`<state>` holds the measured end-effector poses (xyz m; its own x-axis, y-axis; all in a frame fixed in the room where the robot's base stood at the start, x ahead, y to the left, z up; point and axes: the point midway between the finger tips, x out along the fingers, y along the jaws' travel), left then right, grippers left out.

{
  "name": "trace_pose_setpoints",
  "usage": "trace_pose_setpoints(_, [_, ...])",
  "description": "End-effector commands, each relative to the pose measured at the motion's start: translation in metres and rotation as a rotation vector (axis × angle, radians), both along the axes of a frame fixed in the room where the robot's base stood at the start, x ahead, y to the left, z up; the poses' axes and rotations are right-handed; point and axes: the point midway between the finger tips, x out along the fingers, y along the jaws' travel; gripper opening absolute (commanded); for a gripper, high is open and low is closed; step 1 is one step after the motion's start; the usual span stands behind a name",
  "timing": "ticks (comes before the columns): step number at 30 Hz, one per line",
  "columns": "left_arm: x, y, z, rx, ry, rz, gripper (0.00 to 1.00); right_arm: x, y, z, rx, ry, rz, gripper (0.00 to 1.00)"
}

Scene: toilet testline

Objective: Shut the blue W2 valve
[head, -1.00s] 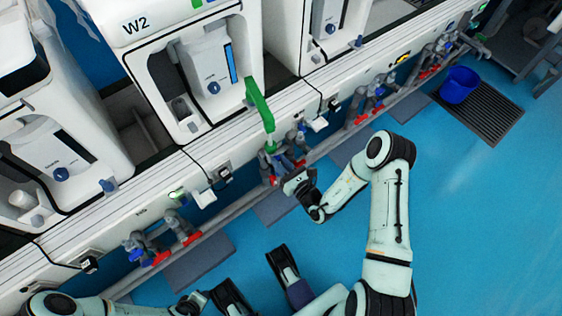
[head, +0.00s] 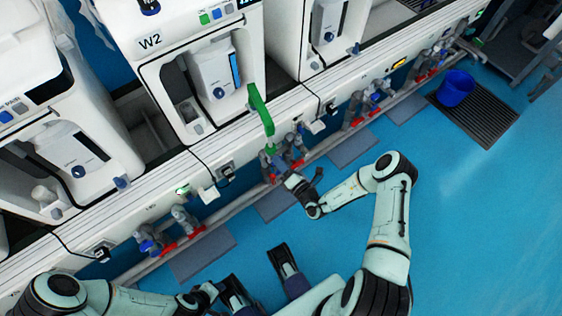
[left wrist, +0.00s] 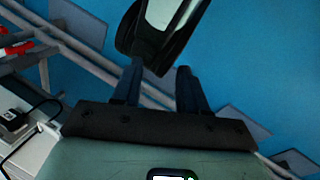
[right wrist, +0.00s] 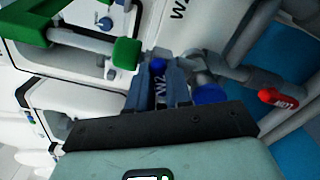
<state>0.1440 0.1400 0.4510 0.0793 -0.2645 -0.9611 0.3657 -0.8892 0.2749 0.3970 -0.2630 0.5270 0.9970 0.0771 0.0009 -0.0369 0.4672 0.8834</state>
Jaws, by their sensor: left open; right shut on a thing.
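The blue W2 valve (right wrist: 158,70) shows in the right wrist view as a blue handle with W2 lettering, between the fingertips of my right gripper (right wrist: 163,84). The fingers are shut on it. In the head view, my right gripper (head: 285,178) is at the pipes below the machine marked W2 (head: 150,41), under the green spout (head: 261,108); the blue handle is mostly hidden there. A red-handled valve (right wrist: 279,98) is to the right in the right wrist view. My left gripper (left wrist: 160,84) is open and empty, away from the pipes.
A blue round cap (right wrist: 208,94) is close beside my right fingers. More red and blue valves (head: 170,238) line the pipe to the left. A blue bucket (head: 456,88) stands on a dark grate (head: 485,115). The blue floor (head: 460,210) at right is clear.

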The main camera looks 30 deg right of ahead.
Motion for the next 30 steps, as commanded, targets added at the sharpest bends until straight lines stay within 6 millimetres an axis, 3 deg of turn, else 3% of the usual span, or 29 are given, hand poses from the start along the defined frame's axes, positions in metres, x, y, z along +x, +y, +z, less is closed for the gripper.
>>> trace_pose_setpoints(15, [-0.02,-0.009,0.016,-0.026,0.054,-0.022,0.43,-0.001,0.002,-0.003,0.395,0.037,0.004,0.0])
trace_pose_setpoints(30, [-0.024,-0.011,0.019,-0.03,0.065,-0.027,0.43,-0.002,0.002,-0.004,0.505,0.047,0.005,0.0])
